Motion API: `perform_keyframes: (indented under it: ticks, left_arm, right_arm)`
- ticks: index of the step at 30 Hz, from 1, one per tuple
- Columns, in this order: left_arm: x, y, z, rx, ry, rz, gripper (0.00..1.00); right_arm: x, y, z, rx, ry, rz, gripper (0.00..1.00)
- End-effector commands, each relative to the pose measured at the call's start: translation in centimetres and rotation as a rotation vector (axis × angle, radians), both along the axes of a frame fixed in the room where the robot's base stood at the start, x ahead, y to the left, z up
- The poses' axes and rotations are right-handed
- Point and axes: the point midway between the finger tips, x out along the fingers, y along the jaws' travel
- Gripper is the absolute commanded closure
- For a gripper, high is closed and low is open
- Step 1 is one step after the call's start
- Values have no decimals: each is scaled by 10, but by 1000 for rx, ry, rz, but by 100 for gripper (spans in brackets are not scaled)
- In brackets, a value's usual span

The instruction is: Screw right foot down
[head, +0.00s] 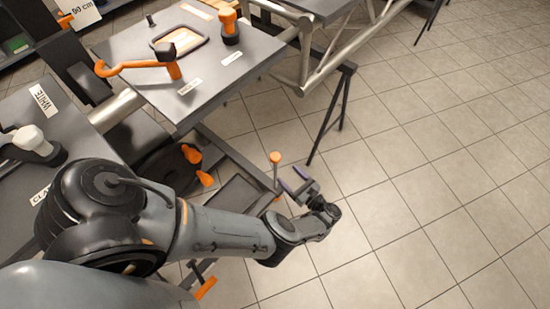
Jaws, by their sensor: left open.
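My left gripper (292,179) reaches in at the middle of the view, its jaws apart and nothing visible between them. Just beyond its fingertips stands a thin upright post with an orange knob (275,157), at the end of a dark floor frame (238,160). The gripper looks close to the knob but apart from it. A second orange handle (205,288) shows below my left arm, partly hidden by it. I cannot tell which of these belongs to the right foot. The right gripper is not in view.
A grey table (225,75) at the top holds an orange crank handle (140,66), a tray (204,36) and an orange-black tool (230,27). Orange grips (192,154) sit below it. Tiled floor is clear at right.

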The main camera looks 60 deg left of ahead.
Motion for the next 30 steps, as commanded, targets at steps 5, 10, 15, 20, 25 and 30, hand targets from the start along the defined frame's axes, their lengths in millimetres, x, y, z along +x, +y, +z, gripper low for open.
perform_keyframes:
  ticks: [5, 10, 15, 20, 25, 30]
  left_arm:
    - [-4, 26, 3, 5, -2, 3, 26]
    - [-10, 54, 3, 4, -1, 2, 26]
    - [-15, 77, 2, 3, 0, 0, 26]
    - [-18, 92, 2, 2, -2, 0, 26]
    - [-19, 98, 2, 3, -3, -1, 26]
    - [-20, 99, 1, 1, -2, -1, 26]
  right_arm:
    - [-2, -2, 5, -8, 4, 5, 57]
    - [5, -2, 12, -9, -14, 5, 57]
    - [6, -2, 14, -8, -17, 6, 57]
    - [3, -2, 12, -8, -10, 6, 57]
    - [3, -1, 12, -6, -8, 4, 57]
    - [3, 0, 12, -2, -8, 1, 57]
